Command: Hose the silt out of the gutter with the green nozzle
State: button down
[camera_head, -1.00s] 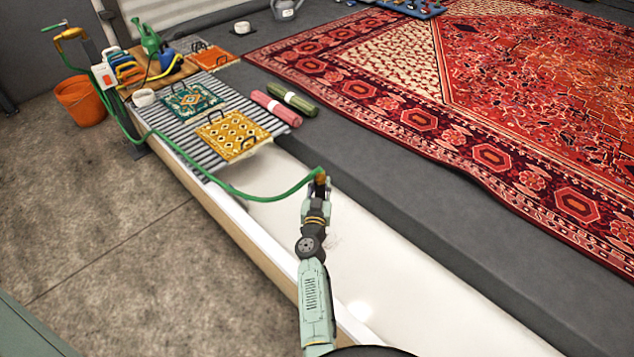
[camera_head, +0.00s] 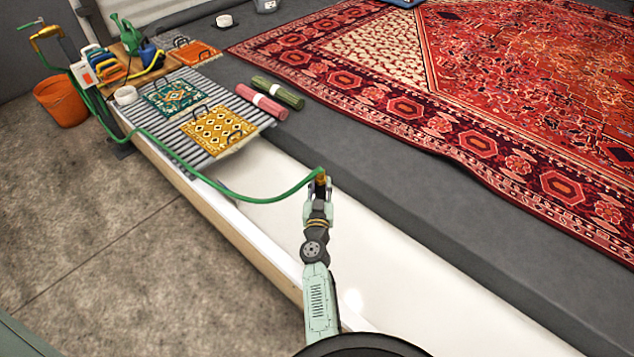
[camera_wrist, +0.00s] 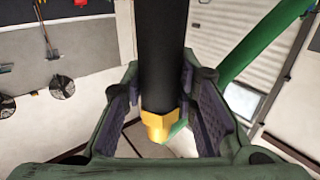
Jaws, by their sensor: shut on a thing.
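My gripper (camera_head: 319,188) is shut on the hose nozzle above the white gutter (camera_head: 268,215). In the wrist view, the nozzle (camera_wrist: 162,60) is a black barrel with a brass hex fitting, set between the two finger pads (camera_wrist: 160,105). A small green piece shows beside the brass. The green hose (camera_head: 235,195) runs from my gripper leftward over the gutter and slatted grate to a brass tap (camera_head: 45,33) at the far left. The gutter floor looks white and clean where I see it; I cannot make out silt. My arm hides part of the gutter.
A grey grate (camera_head: 165,130) covers the gutter's far end, bearing a yellow mat (camera_head: 217,130), a teal mat (camera_head: 173,96) and rolled cloths. An orange bucket (camera_head: 62,101) stands on the floor. A red rug (camera_head: 450,90) lies on the dark platform, right of the gutter.

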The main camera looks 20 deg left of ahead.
jog(key=shift+s+d, duration=0.2)
jog(key=shift+d, duration=0.3)
jog(key=shift+s+d, duration=0.15)
jog(key=shift+d, duration=0.35)
jog(key=shift+r+p, duration=2.05)
jog(key=shift+r, duration=0.05)
jog(key=shift+d, duration=0.1)
